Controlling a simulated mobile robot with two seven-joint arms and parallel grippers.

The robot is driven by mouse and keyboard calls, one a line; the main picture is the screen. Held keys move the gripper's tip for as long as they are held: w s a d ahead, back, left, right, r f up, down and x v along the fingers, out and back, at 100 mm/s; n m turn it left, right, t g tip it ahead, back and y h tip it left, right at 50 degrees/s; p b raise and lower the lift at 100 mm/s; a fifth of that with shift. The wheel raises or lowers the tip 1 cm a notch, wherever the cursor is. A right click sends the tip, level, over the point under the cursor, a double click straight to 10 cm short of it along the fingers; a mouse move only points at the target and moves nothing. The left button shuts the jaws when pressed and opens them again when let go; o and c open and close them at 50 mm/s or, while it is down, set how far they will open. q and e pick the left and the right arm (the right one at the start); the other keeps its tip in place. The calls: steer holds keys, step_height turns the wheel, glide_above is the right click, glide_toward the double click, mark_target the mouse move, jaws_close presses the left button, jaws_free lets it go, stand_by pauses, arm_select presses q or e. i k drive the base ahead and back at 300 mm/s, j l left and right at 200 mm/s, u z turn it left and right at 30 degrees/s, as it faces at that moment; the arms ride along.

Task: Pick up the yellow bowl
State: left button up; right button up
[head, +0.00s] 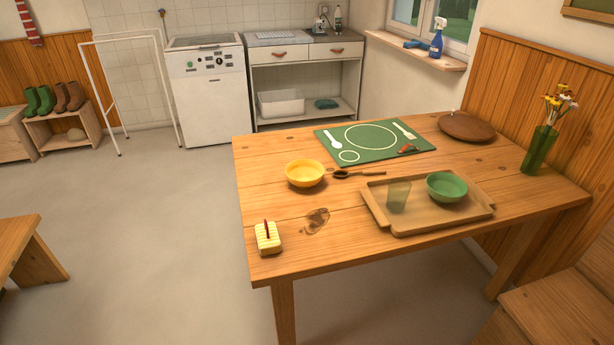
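The yellow bowl (305,180) stands upright and looks empty on the wooden table (350,250), left of the table's middle. A dark wooden spoon (358,173) lies just to its right, its end close to the bowl. Neither of my grippers shows in the head view.
A wooden tray (425,223) with a green cup (398,196) and green bowl (446,186) is right of the yellow bowl. A green placemat (394,152) lies behind.

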mark_target(304, 174)
steer(key=i+l+z, duration=0.1)
steer(key=z, duration=0.7)
steer(key=i+j+z, duration=0.25)
steer(key=z, duration=0.15)
steer(key=i+j+z, duration=0.2)
steer(key=j+z, duration=0.2)
steer(key=i+j, duration=0.1)
steer(key=j, duration=0.5)
